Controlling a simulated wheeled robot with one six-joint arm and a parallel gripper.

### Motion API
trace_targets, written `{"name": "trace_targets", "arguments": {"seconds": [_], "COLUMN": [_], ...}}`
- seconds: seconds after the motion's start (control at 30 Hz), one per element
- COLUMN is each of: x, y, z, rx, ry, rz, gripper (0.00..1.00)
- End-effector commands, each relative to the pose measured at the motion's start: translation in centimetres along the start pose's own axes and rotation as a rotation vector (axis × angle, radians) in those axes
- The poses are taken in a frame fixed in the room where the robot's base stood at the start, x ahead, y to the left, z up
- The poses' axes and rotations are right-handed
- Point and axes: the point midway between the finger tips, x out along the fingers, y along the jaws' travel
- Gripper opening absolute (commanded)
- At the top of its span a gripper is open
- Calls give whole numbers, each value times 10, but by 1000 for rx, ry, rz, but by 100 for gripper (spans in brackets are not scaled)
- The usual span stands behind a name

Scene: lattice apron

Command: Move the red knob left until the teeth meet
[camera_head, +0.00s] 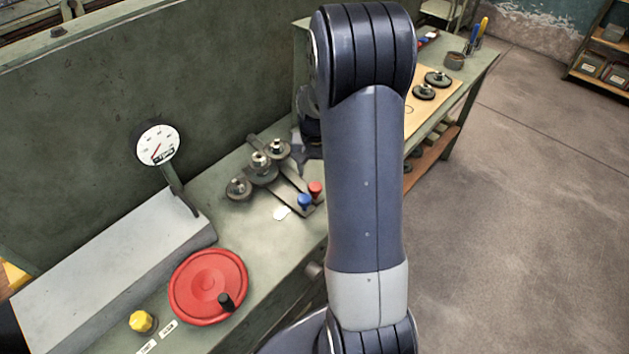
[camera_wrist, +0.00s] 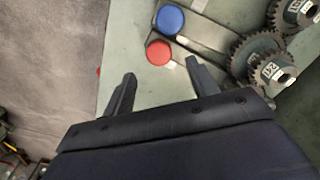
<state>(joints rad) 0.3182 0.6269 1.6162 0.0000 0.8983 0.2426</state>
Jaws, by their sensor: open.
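The red knob (camera_head: 316,188) sits at the end of a flat grey lever, just beside the blue knob (camera_head: 304,202) on another lever. In the wrist view the red knob (camera_wrist: 159,52) lies just beyond the fingertips, below the blue knob (camera_wrist: 170,19). My gripper (camera_wrist: 160,68) is open and empty, with the red knob roughly between its finger directions but not visibly gripped. Toothed gears (camera_wrist: 258,45) stand at the levers' far ends; whether their teeth mesh is unclear. The gears (camera_head: 262,162) also show in the head view, where my arm partly hides my gripper (camera_head: 308,155).
A red handwheel (camera_head: 208,286), a yellow knob (camera_head: 141,321) and a dial gauge (camera_head: 157,143) are on the machine at left. A bench (camera_head: 470,68) with loose gears stands behind my arm. Open floor (camera_head: 520,220) lies to the right.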

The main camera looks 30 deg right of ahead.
Motion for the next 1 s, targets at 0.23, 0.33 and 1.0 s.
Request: {"name": "trace_targets", "arguments": {"seconds": [0.23,0.33,1.0], "x": [41,51,60], "y": [0,0,0], "z": [1,0,0], "rx": [0,0,0], "ry": [-4,-3,0], "rz": [1,1,0], "gripper": [56,56,37]}}
